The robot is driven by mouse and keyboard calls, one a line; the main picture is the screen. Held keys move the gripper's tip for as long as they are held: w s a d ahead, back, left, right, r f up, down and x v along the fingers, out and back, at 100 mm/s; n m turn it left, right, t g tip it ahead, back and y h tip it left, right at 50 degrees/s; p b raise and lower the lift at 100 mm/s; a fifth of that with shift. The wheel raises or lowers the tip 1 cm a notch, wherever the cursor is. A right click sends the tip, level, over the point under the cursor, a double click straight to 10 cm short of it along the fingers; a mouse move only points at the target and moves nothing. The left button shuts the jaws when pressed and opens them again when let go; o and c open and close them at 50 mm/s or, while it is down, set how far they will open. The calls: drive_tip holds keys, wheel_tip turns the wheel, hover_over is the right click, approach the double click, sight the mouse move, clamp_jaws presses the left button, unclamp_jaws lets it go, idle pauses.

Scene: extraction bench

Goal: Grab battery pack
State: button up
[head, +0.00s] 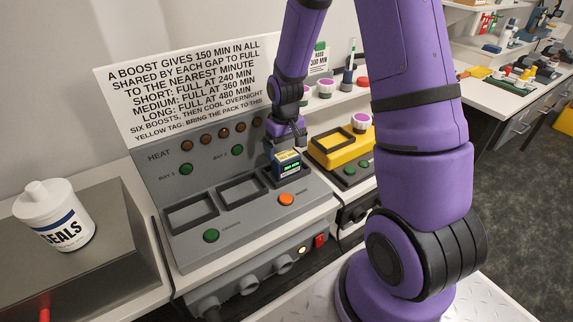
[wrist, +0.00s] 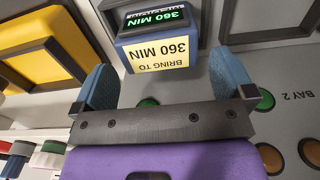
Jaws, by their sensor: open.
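The battery pack (head: 287,167) is a dark blue block with a yellow label and a lit green display. It stands in the rightmost bay of the grey charger (head: 255,218). In the wrist view the pack (wrist: 158,52) shows "360 MIN" on its display, and its yellow label reads "BRING TO 360 MIN" upside down. My gripper (head: 288,146) is just above and behind the pack in the head view. In the wrist view my gripper (wrist: 163,64) is open, with the pack between the directions of its blue fingertips and visible gaps at both sides.
Two empty bays (head: 190,213) lie left of the pack. A sign (head: 185,80) with boost rules stands behind the charger. A yellow unit (head: 337,146) stands close on the right. A white "SEALS" tub (head: 54,215) stands at the left. Buttons and lamps dot the charger panel.

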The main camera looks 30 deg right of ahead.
sight(286, 155)
drive_tip(key=shift+s+d+f, duration=0.1)
drive_tip(key=shift+f, duration=1.95)
drive_tip(key=c, duration=1)
drive_tip(key=shift+c, duration=0.3)
drive_tip(key=shift+r, duration=0.2)
